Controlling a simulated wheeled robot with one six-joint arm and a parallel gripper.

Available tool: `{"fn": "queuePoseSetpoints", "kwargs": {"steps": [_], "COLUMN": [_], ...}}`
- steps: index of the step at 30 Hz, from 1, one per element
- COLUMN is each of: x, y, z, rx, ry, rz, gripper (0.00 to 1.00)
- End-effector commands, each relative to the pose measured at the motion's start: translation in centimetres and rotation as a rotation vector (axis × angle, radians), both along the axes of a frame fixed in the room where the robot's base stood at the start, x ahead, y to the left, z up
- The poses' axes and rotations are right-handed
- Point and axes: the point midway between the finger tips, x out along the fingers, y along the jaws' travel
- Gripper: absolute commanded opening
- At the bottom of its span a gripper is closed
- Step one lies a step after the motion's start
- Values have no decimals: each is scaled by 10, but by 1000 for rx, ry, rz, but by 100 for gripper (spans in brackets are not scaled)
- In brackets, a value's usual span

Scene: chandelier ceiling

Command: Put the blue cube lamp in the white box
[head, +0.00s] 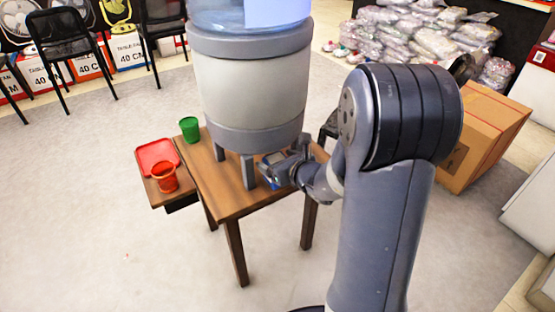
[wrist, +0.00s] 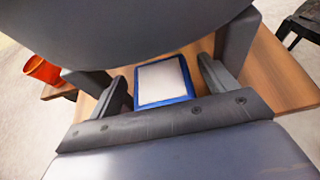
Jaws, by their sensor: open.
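The blue cube lamp (wrist: 163,82), with a white face and blue edges, sits on the wooden table under the dispenser in the wrist view. In the head view a small blue patch of it (head: 268,174) shows at my gripper (head: 270,168). My gripper is open in the wrist view (wrist: 166,80), its two fingers on either side of the lamp; I cannot tell whether they touch it. White box-like bodies (head: 530,212) are cut off at the head view's right edge; I cannot tell whether one is the white box.
A large grey-and-white water dispenser (head: 248,95) stands on legs on the wooden table (head: 229,203), close over my gripper. A green cup (head: 189,129), a red tray (head: 155,152) and an orange-red cup (head: 164,178) are at left. A cardboard box (head: 485,135) stands on the right floor.

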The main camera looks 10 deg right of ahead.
Motion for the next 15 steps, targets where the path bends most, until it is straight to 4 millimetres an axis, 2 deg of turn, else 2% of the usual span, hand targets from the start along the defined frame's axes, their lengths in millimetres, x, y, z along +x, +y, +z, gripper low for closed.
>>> {"fn": "queuePoseSetpoints", "kwargs": {"steps": [9,15], "x": [-62,-91], "y": [-22,-31], "z": [31,42], "rx": [-1,-1], "ry": [-1,1], "rz": [-6,-5], "gripper": [80,80]}}
